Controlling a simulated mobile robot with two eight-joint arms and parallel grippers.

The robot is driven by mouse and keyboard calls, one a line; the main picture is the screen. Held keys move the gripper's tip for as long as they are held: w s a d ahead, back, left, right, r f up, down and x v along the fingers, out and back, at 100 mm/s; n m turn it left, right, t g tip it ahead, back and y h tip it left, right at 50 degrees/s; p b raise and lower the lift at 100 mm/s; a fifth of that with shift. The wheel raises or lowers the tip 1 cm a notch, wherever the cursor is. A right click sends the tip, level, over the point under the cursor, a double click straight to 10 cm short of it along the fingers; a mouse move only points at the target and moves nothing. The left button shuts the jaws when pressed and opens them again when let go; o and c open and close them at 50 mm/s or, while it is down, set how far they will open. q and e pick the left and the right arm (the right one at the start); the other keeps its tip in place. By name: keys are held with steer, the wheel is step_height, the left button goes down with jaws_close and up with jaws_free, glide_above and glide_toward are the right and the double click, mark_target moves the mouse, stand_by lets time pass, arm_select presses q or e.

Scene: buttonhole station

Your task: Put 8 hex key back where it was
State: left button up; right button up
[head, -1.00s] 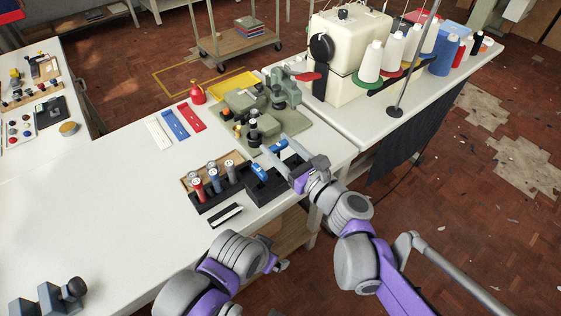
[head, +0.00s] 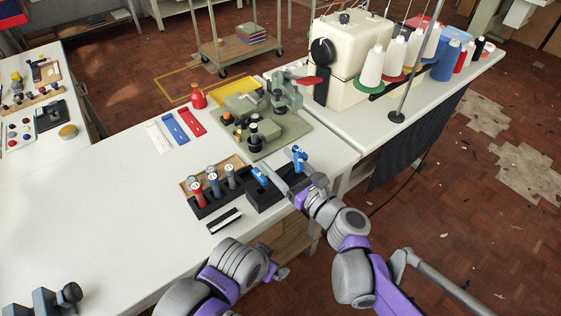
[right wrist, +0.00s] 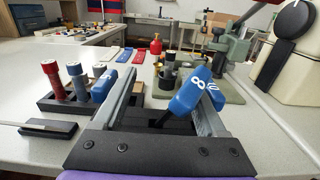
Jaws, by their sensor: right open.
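The blue-handled hex key marked 8 (right wrist: 185,95) stands tilted between the open fingers of my right gripper (right wrist: 160,105) in the right wrist view. Its dark shaft runs down toward the black block (head: 262,203); whether it is seated in a hole is hidden. The head view shows its blue handle (head: 299,158) just beyond my right gripper (head: 290,182). The handle is close to the right finger; contact is unclear. Another blue-handled key (head: 259,176) stands in the block to the left, outside the left finger in the wrist view (right wrist: 104,85).
A rack with red and grey-handled tools (head: 199,195) stands left of the block. A small black-and-white piece (head: 225,220) lies in front. The green fixture (head: 262,125) is behind, and the sewing machine (head: 345,65) is at the back right.

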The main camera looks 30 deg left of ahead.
arm_select(q)
steer(key=shift+r+p, duration=0.35)
steer(key=shift+r, duration=0.1)
arm_select(e)
steer(key=v, duration=1.2)
steer(key=s+d+f+n+g+h, duration=0.1)
steer(key=s+d+f+n+h, duration=0.4)
steer(key=d+n, duration=0.45)
steer(key=s+d+f+n+g+h, duration=0.1)
steer(key=s+d+f+n+h, duration=0.4)
steer(key=d, duration=0.7)
steer(key=s+d+f+n+h, duration=0.35)
steer(key=d+n+h, duration=0.4)
steer(key=d, duration=0.25)
arm_select(q)
step_height(320, 180, up, 16)
steer(key=w+p, duration=0.2)
steer(key=p, duration=1.2)
steer(key=shift+t+p, duration=0.3)
steer(key=shift+t, duration=0.1)
arm_select(e)
step_height(320, 180, up, 16)
steer(key=w, duration=0.2)
steer(key=shift+w+a+y, duration=0.25)
steer(key=shift+w+y, duration=0.15)
steer(key=shift+y, duration=0.05)
